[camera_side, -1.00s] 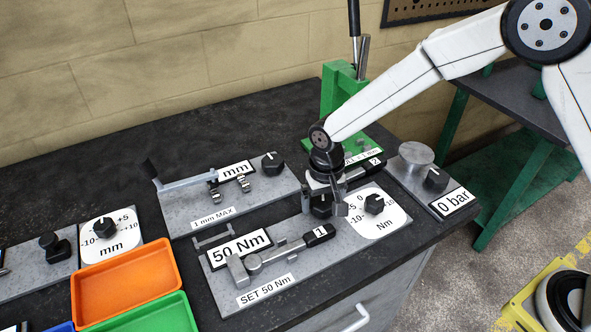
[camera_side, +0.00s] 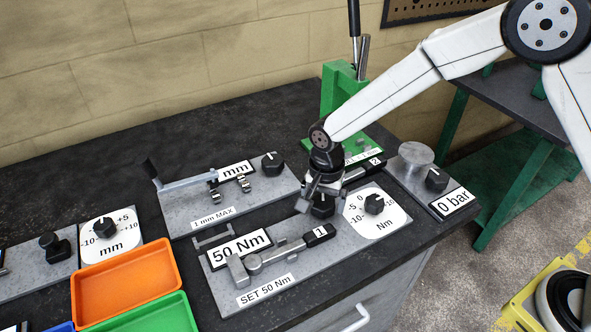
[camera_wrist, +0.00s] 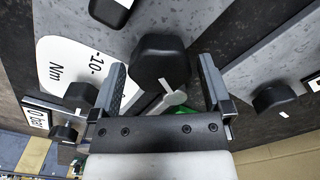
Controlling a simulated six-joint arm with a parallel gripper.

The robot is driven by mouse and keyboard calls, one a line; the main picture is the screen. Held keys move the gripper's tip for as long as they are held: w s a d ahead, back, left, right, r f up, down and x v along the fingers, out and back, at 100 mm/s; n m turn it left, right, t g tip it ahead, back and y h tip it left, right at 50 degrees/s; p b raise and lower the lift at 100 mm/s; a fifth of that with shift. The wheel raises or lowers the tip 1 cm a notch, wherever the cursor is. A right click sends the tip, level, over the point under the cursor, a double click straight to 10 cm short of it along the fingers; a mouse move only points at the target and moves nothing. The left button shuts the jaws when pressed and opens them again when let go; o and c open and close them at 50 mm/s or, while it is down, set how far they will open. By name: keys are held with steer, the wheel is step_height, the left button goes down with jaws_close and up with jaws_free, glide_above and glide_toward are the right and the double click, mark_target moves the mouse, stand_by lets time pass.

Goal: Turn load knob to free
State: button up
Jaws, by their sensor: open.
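A black knob (camera_side: 322,208) with a white pointer line stands on the grey torque plate, between the wrench handle marked 1 and the white Nm dial. In the wrist view the same kind of black knob (camera_wrist: 158,60) sits between my fingers, with a gap visible at the right finger. My gripper (camera_side: 321,198) is open and points down over this knob; it also shows in the wrist view (camera_wrist: 163,75). I cannot tell whether a finger touches the knob. No label reading load or free is legible, so I cannot confirm this is the load knob.
The Nm dial knob (camera_side: 374,204) stands close to the right. The 0 bar plate has another knob (camera_side: 436,180) beyond it. A torque wrench (camera_side: 280,254) lies in front. An orange tray (camera_side: 126,283) and a green tray (camera_side: 150,318) are at the left.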

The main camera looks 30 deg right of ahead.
mark_target(323, 202)
step_height(323, 202, up, 8)
steer(key=shift+r, duration=0.1)
steer(key=shift+n, duration=2.7)
steer(key=shift+n, duration=0.3)
steer(key=shift+f+n, duration=0.15)
steer(key=shift+n, duration=0.8)
steer(key=shift+f+n, duration=0.1)
steer(key=shift+n, duration=0.85)
steer(key=shift+f, duration=0.15)
steer(key=shift+f, duration=3.75)
